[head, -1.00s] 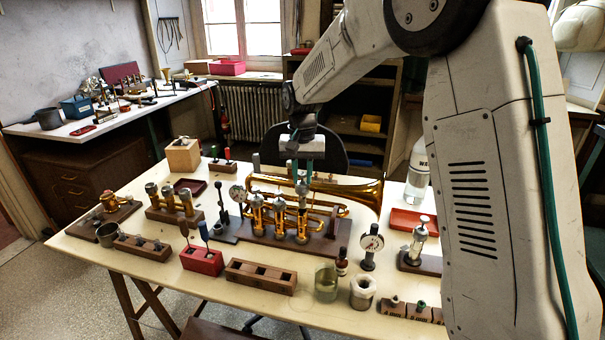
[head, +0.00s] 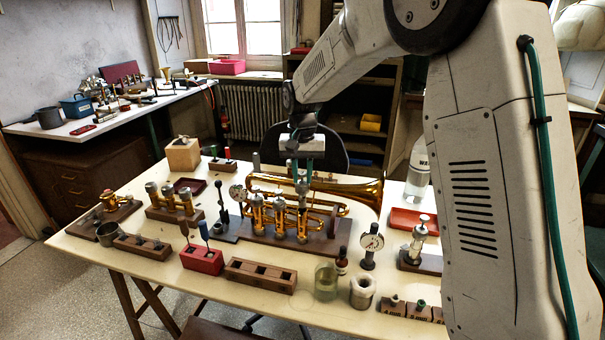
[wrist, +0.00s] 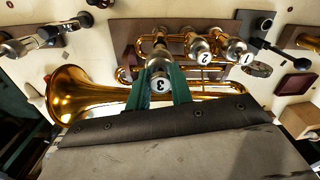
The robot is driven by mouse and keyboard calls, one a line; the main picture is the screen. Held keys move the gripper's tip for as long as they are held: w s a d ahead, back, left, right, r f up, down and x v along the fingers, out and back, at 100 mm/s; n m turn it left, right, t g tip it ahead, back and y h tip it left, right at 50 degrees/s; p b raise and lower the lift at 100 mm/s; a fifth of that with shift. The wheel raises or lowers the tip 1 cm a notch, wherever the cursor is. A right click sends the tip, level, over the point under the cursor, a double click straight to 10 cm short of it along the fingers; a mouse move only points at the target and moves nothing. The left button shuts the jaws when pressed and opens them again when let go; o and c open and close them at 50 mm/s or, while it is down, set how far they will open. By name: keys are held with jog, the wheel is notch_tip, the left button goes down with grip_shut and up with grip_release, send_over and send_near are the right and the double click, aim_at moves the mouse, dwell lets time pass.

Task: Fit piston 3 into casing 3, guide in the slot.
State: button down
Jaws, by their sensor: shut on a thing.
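The brass trumpet (head: 345,193) lies on a wooden stand in the middle of the bench, its bell to the right. Casing 3 (head: 302,224) is the rightmost of its three upright casings. My gripper (head: 303,180) is shut on piston 3, whose white cap marked 3 (wrist: 160,85) shows between the green fingers in the wrist view. The piston is upright over casing 3, in line with it in the head view. The guide and slot are hidden, and I cannot tell how deep the piston sits. Caps 2 (wrist: 204,58) and 1 (wrist: 246,58) top the other casings.
A dial gauge (head: 371,243) and a glass jar (head: 326,281) stand in front at right. An empty wooden block (head: 260,276) and a red tool holder (head: 202,259) stand in front at left. A valve on a stand (head: 420,240) is at the right.

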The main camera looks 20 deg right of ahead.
aim_at(302, 207)
jog(key=shift+f, duration=0.25)
jog(key=shift+f, duration=3)
jog(key=shift+f, duration=0.15)
jog(key=c, duration=1.2)
grip_release()
jog(key=shift+o, duration=0.2)
notch_tip(302, 207, up, 8)
jog(key=shift+f, duration=0.1)
